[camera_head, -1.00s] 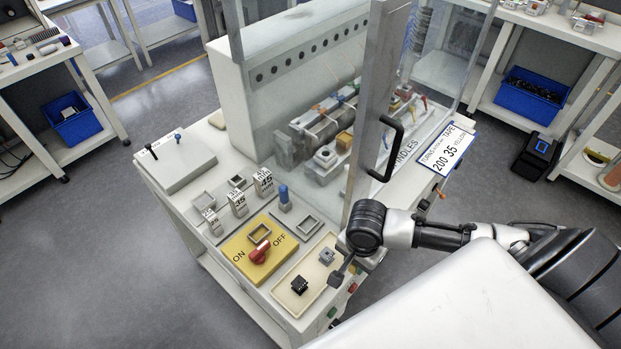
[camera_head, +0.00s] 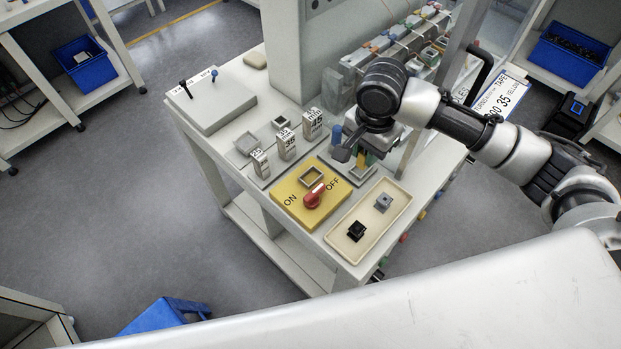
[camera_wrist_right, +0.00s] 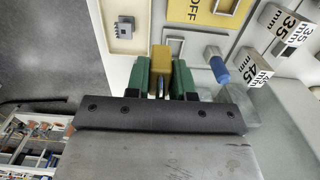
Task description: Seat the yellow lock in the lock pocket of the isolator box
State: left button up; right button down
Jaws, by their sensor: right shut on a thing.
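My right gripper (camera_head: 359,156) is shut on the yellow lock (camera_wrist_right: 160,59), a small block between its green fingers in the right wrist view. In the head view a bit of yellow shows under the gripper, mostly hidden by it. The gripper hangs over the panel, to the right of the yellow isolator box (camera_head: 291,204). The box has ON and OFF lettering, a red knob (camera_head: 314,195) and a square, empty-looking grey-rimmed pocket (camera_head: 311,177). The lock is apart from that pocket. My left gripper is out of view.
A cream tray (camera_head: 394,211) holds a black block (camera_head: 357,231) and a grey block (camera_head: 383,202). A grey square frame (camera_head: 362,173) lies beneath the gripper. A blue-topped peg (camera_wrist_right: 217,66) and upright marked blocks (camera_head: 286,144) stand close by.

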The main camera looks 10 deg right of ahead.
jog(key=shift+w+a, duration=0.15)
jog(key=shift+a, duration=0.15)
jog(key=w+a+f, duration=0.1)
jog(key=a+f, duration=0.1)
jog(key=a, duration=0.1)
jog(key=w+a+f, duration=0.2)
jog(key=a, duration=0.1)
jog(key=w+a+f+p, duration=0.1)
jog(key=w+a+f, duration=0.1)
jog(key=a, duration=0.1)
jog(key=shift+w+a+f, duration=0.1)
jog(key=shift+a+f, duration=0.2)
jog(key=shift+f, duration=0.1)
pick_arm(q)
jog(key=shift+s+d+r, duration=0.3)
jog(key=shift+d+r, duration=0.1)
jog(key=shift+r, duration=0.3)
pick_arm(e)
jog(key=shift+f, duration=1.95)
pick_arm(q)
jog(key=shift+p, duration=0.3)
pick_arm(e)
jog(key=shift+f, duration=0.1)
jog(key=c, duration=1)
grip_release()
jog(key=shift+o, duration=0.2)
